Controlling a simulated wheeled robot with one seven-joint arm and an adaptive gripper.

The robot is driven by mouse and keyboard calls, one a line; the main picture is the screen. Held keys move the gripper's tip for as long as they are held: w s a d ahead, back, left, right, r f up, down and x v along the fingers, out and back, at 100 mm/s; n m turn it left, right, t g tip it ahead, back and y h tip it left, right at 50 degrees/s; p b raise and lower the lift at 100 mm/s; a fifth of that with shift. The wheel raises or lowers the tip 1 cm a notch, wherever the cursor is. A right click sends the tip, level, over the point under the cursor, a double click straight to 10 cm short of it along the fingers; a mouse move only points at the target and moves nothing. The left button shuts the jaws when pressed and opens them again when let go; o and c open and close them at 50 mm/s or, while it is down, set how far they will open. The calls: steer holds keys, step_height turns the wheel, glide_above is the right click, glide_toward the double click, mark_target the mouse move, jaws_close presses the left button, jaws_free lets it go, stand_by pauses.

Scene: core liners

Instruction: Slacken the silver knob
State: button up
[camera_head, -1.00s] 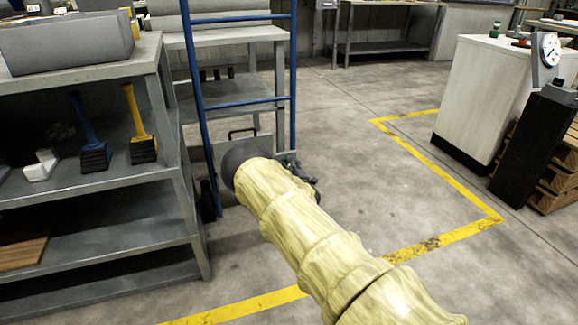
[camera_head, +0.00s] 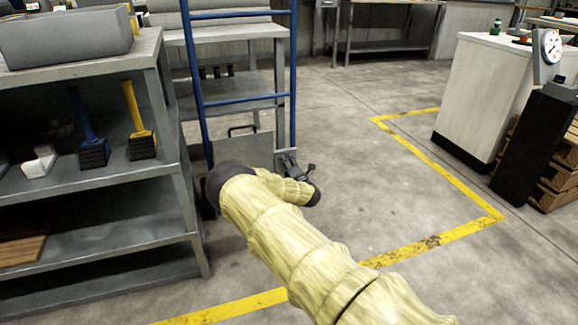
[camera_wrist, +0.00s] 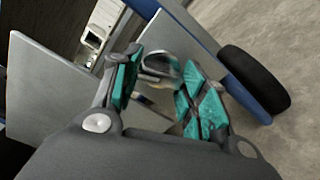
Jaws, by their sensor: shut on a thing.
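The silver knob (camera_wrist: 158,65) shows in the wrist view as a rounded, shiny piece between the teal-padded fingers of my gripper (camera_wrist: 163,72). The fingers are shut on it, one on each side; its lower part is partly hidden. In the head view my gripper (camera_head: 290,164) is a small dark shape by the foot of the blue hand truck (camera_head: 200,95). The knob cannot be made out in that view.
In the wrist view a grey plate (camera_wrist: 50,90) lies left, and a black wheel (camera_wrist: 254,78) with a blue bar is right. A grey shelf unit (camera_head: 120,175) stands left in the head view. The floor (camera_head: 390,190) to the right is clear.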

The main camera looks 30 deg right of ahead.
steer(key=shift+a+f+n, duration=0.1)
steer(key=shift+f+n, duration=0.05)
steer(key=shift+n, duration=0.85)
steer(key=shift+b, duration=0.3)
steer(key=o, duration=1)
steer(key=v, duration=1.2)
